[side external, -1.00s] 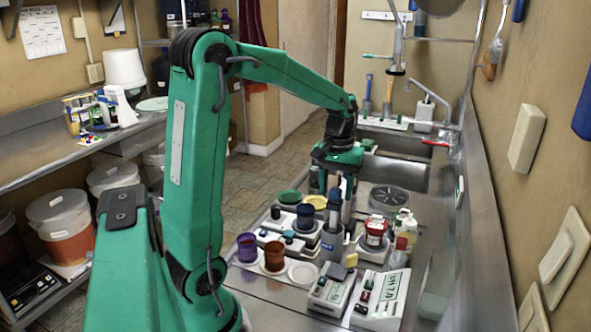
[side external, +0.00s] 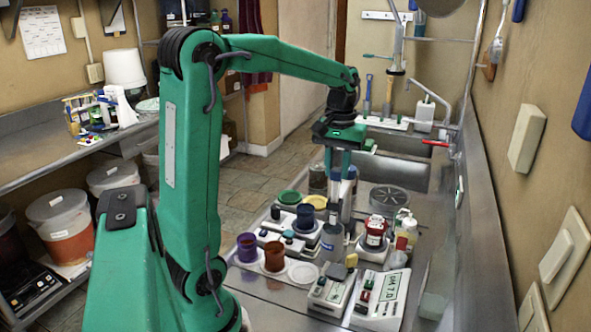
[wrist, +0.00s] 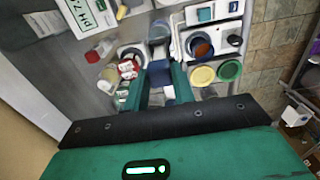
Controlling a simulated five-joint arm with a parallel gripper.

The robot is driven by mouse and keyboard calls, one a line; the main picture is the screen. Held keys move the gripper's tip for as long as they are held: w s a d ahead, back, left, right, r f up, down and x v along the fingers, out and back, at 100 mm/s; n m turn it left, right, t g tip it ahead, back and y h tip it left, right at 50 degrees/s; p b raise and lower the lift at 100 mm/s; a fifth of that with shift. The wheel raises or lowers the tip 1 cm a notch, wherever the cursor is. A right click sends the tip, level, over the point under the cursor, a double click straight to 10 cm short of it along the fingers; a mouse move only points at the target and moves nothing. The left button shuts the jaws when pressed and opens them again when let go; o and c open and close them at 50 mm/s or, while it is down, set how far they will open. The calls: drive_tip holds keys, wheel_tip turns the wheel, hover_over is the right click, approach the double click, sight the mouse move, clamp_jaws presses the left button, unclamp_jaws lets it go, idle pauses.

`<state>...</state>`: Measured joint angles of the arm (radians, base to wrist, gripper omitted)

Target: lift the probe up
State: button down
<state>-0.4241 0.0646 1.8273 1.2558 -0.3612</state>
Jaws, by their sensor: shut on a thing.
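The probe (side external: 335,178) has a dark blue top and a greyer lower part. In the side view it stands roughly upright above a grey-blue jar (side external: 332,243) among the meters. My gripper (side external: 340,172) is above the jar, shut on the probe's blue upper part. In the wrist view the probe (wrist: 158,70) shows as a blue block between my green fingers (wrist: 161,88). I cannot tell whether its lower tip is clear of the jar.
A pH meter (side external: 381,295), a red-labelled jar (side external: 375,234) and small bottles stand to the right. Purple (side external: 247,247) and brown (side external: 274,256) cups stand to the left. Yellow (side external: 315,202) and green (side external: 289,197) dishes lie behind. A sink (side external: 395,170) is at the back.

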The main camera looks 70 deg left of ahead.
drive_tip(key=shift+r, duration=0.35)
drive_tip(key=c, duration=1.4)
unclamp_jaws()
drive_tip(key=shift+c, duration=0.2)
drive_tip(key=shift+o, duration=1.4)
drive_tip(key=shift+f, duration=0.1)
drive_tip(key=shift+r, duration=3.95)
